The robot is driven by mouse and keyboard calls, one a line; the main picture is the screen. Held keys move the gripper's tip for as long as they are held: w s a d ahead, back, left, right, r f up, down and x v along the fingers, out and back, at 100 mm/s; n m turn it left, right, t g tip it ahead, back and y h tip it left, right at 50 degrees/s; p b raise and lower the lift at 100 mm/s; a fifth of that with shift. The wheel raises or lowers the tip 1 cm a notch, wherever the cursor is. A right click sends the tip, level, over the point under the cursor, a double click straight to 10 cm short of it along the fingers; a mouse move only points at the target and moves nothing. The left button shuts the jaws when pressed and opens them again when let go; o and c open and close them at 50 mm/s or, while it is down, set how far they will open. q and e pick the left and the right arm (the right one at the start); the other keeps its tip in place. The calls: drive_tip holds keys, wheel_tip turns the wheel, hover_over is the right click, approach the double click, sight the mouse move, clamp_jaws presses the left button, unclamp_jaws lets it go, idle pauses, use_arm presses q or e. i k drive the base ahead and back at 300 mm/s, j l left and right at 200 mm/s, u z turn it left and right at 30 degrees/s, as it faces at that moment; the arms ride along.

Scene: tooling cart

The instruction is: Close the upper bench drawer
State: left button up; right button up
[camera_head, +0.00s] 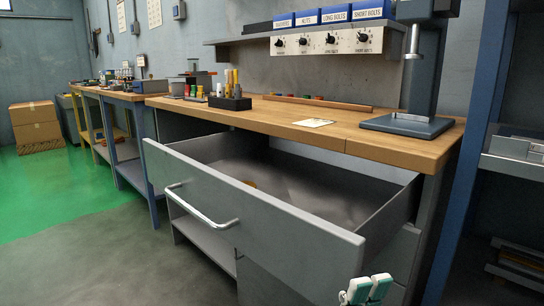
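The upper bench drawer (255,215) is pulled far out from under the wooden-topped bench (300,118). Its grey front panel faces me, and its mostly empty inside shows. A small yellow-brown item lies inside, partly hidden behind the front panel. The curved metal handle (200,208) is on the left part of the front. The fingertips of my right gripper (368,289) show at the bottom edge, below the drawer front's right end. My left gripper is out of view.
A black holder with tools (230,103), a paper card (314,123) and a drill-press-like stand (405,125) are on the benchtop. A blue upright post (470,150) and shelving stand at right. Open floor (100,260) lies at left.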

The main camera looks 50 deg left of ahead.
sight(367, 202)
drive_tip(key=k+j+u, duration=0.15)
drive_tip(key=j+u, duration=0.2)
drive_tip(key=k+j+u, duration=0.15)
drive_tip(key=u, duration=0.2)
drive_tip(key=j+u, duration=0.1)
drive_tip(key=u, duration=0.95)
